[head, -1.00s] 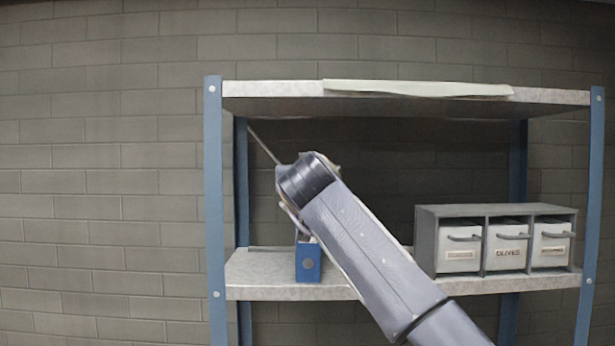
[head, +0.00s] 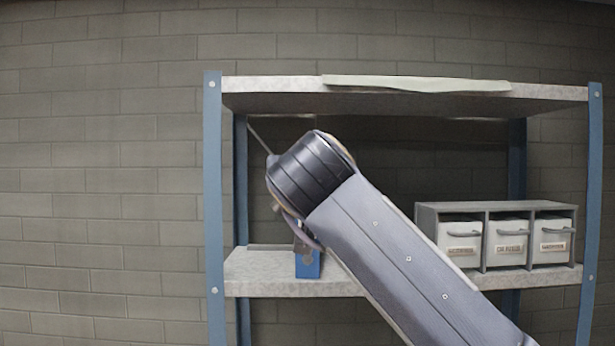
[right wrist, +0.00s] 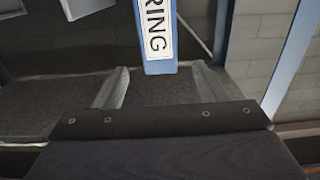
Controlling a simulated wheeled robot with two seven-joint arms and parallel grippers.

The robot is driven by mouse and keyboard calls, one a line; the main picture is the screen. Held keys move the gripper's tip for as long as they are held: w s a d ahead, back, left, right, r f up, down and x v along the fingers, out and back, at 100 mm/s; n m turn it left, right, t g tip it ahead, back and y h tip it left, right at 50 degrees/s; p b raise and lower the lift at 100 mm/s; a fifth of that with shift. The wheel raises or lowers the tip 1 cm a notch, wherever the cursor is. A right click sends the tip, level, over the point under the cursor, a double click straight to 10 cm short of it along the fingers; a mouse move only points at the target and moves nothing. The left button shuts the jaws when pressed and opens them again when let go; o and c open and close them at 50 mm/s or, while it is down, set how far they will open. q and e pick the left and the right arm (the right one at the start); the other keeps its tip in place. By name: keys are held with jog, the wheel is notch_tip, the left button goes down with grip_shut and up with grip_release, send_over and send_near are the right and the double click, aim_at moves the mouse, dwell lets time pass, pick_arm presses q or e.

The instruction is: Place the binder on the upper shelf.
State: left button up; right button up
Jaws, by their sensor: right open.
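The blue binder (head: 308,267) stands on the left part of the lower shelf (head: 258,284), partly hidden behind my right wrist in the head view. In the right wrist view the binder (right wrist: 158,66) shows a white label ending in "RING". My right gripper (right wrist: 160,82) is open, with one finger on each side of the binder's near end. I cannot tell whether either finger touches it. In the head view my right gripper's fingers are mostly hidden by the wrist. The upper shelf (head: 265,92) is above. My left gripper is not in view.
A grey holder (head: 427,240) with white labelled drawers (head: 508,243) stands on the right of the lower shelf. A pale flat sheet (head: 415,84) lies at the upper shelf's front edge. Blue posts (head: 213,190) frame the rack. A block wall (head: 100,180) is behind.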

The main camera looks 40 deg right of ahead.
jog(key=shift+s+a, duration=0.2)
jog(key=shift+s, duration=0.05)
jog(key=a+n+t+y, duration=0.3)
jog(key=a+n+t, duration=0.1)
jog(key=a+t, duration=0.35)
jog(key=a+f+n+g+y, duration=0.1)
jog(key=a+f+n+y, duration=0.55)
jog(key=f+y, duration=0.55)
jog(key=s+a+f+g, duration=0.1)
jog(key=s+f+g, duration=0.15)
jog(key=f, duration=0.55)
jog(key=s+a+f+m+g+y, duration=0.1)
jog(key=s+a+f+g, duration=0.15)
jog(key=f, duration=0.55)
jog(key=s+a+f+g, duration=0.15)
jog(key=f+g, duration=0.25)
jog(key=f, duration=0.5)
jog(key=s+d+f+m+g, duration=0.1)
jog(key=s+f+m+g, duration=0.2)
jog(key=s+f, duration=0.8)
notch_tip(320, 180, down, 3)
jog(key=g, duration=0.2)
jog(key=shift+f+g+h, duration=0.15)
jog(key=shift+g+h, duration=0.15)
jog(key=shift+g, duration=0.05)
